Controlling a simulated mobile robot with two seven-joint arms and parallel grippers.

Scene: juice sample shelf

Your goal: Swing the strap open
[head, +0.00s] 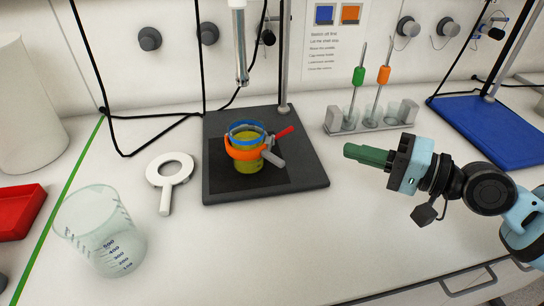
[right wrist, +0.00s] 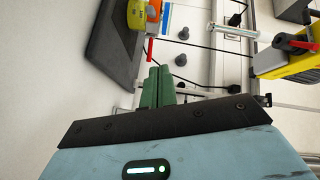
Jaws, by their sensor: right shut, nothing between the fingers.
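A yellow-green jar (head: 249,179) stands upright on a dark base plate (head: 305,178). An orange strap (head: 240,154) goes around its upper part, with a blue ring (head: 245,127) near the rim. A red handle (head: 284,132) and a grey handle (head: 273,159) stick out to the jar's right. Whether the strap is latched cannot be told. My right gripper (head: 348,151), with green fingers, is shut and empty in the air, right of the jar and apart from it. In the right wrist view its fingers (right wrist: 157,86) are together, and the jar (right wrist: 137,16) shows at the top. My left gripper is not in view.
A rod rack (head: 372,123) stands behind my right gripper. A vertical cylinder (head: 239,50) hangs above the jar. The table front right of the plate is clear.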

